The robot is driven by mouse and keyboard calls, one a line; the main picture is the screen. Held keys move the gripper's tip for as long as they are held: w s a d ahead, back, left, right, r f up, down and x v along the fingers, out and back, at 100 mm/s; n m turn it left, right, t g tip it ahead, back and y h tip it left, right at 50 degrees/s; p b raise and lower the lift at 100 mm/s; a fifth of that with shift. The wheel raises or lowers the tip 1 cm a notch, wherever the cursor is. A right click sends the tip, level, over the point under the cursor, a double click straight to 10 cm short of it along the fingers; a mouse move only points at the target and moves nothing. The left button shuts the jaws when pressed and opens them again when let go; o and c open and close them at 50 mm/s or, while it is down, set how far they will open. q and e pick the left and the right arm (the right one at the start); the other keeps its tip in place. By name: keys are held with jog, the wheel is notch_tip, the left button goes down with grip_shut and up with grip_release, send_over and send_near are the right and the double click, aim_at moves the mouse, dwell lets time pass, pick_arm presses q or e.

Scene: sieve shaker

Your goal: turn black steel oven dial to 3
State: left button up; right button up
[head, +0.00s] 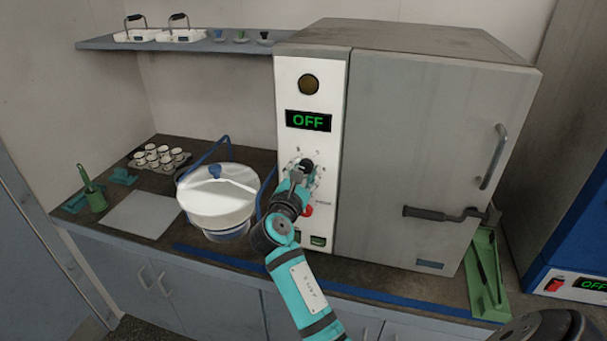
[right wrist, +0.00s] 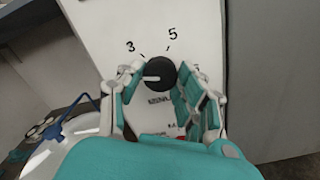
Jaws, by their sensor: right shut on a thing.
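The black oven dial (head: 306,165) is on the white control panel of the grey oven (head: 420,150). In the right wrist view the dial (right wrist: 160,70) has a white pointer mark facing left, below the line toward the printed 3 (right wrist: 126,47). A 5 is printed above the dial. My right gripper (head: 298,176) is shut on the dial, with its fingers on both sides of it in the right wrist view (right wrist: 155,82). The oven display (head: 308,121) reads OFF. My left gripper is not in view.
A white lidded vessel (head: 220,200) stands left of the oven. A latch handle (head: 440,214) sticks out from the closed door. A green tray (head: 485,272) lies to the right.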

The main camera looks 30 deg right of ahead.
jog(key=m+b, duration=0.1)
jog(key=m, duration=0.2)
jog(key=shift+f+m+b, duration=0.1)
jog(key=shift+m+b, duration=0.25)
jog(key=shift+m, duration=0.05)
jog(key=shift+m+b, duration=0.9)
jog(key=shift+m, duration=0.8)
